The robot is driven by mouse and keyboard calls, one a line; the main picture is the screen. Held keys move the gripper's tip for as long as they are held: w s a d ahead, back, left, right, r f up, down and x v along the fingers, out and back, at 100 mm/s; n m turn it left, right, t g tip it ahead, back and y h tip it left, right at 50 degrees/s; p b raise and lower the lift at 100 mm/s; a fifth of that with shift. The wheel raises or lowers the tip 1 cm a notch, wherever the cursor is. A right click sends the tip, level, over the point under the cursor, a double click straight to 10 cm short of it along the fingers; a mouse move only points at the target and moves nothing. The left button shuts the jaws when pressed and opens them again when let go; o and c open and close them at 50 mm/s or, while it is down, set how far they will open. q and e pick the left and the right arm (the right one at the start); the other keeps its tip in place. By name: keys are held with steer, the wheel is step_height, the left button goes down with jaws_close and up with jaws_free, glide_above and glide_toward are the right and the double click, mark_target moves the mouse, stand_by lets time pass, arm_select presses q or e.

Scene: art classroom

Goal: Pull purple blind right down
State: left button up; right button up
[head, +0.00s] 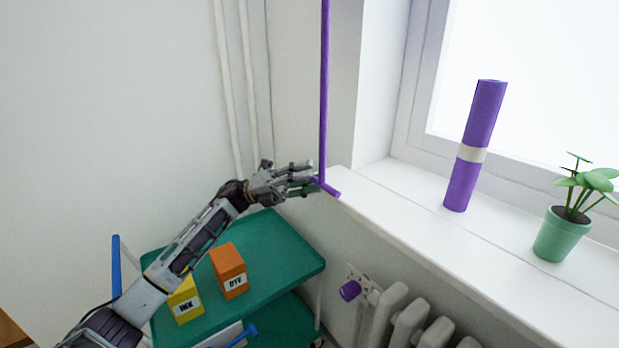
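A thin purple rod (324,90) hangs down from above the top of the picture, in front of the wall beside the window. At its lower end is a short purple crossbar handle (331,190). The blind itself is not in view. My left gripper (314,178) reaches in from the left, with its fingertips at the left end of the crossbar. Whether the fingers are closed on it or only beside it is not clear. My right gripper is not in view.
A white windowsill (405,220) holds a purple roll with a pale band (486,110) and a green potted plant (562,236). Below are a white radiator (408,322) and a green trolley (285,245) bearing an orange dye box (229,262) and a yellow ink box (187,300).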

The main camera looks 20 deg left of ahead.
arm_select(q)
steer(key=a, duration=1.4)
steer(key=shift+s+f, duration=0.2)
steer(key=shift+f, duration=0.25)
steer(key=shift+w, duration=0.15)
